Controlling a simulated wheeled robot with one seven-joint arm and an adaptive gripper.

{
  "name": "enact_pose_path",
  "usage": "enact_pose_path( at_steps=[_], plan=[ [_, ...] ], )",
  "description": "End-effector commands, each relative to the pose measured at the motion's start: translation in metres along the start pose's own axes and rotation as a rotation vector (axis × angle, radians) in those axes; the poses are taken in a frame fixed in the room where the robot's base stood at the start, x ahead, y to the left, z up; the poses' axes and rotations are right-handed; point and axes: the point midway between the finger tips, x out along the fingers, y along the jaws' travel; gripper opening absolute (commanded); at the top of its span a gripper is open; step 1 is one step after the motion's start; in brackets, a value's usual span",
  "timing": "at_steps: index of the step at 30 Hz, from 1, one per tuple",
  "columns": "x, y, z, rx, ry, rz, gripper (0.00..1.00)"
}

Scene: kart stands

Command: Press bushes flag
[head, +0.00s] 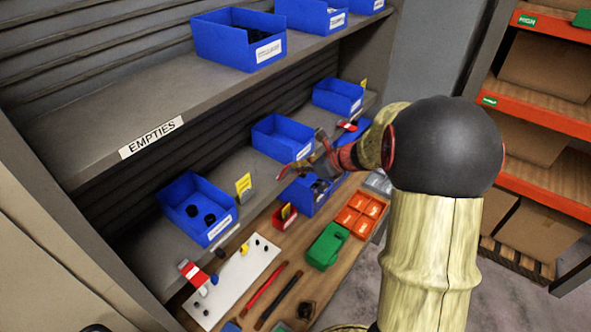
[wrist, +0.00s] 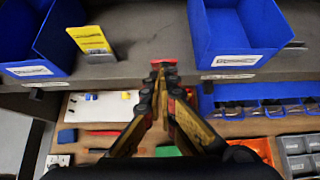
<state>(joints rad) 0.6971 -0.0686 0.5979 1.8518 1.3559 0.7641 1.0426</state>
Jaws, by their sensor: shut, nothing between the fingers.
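My gripper (head: 285,171) is shut and empty, with its fingers pointing at the front edge of the middle shelf. It also shows in the wrist view (wrist: 163,68), pointing between two blue bins. A yellow flag card (head: 243,184) stands on a small grey holder between the left blue bin (head: 226,226) and the middle blue bin (head: 288,150). In the wrist view this yellow card (wrist: 90,38) is left of my fingertips and apart from them. Bin labels are too small to read, so I cannot tell which flag is the bushes one.
Red-and-white flags show at the shelf's left end (head: 192,271) and behind my wrist (head: 348,126). Another yellow card (head: 363,83) is farther back. Below lie a white board (head: 236,280), a green box (head: 327,246) and an orange tray (head: 360,213). The upper shelf overhangs.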

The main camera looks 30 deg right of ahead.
Motion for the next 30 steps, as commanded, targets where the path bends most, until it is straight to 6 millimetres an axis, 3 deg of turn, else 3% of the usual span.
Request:
enact_pose_path(
  at_steps=[9, 15, 21, 30],
  plan=[
    [-0.065, -0.002, 0.001, -0.001, -0.001, -0.007, 0.0],
    [-0.095, -0.001, 0.001, -0.002, 0.0, -0.004, 0.0],
    [-0.106, 0.0, 0.0, -0.002, 0.001, 0.0, 0.0],
    [-0.106, 0.0, 0.0, -0.002, 0.001, 0.0, 0.0]
  ],
)
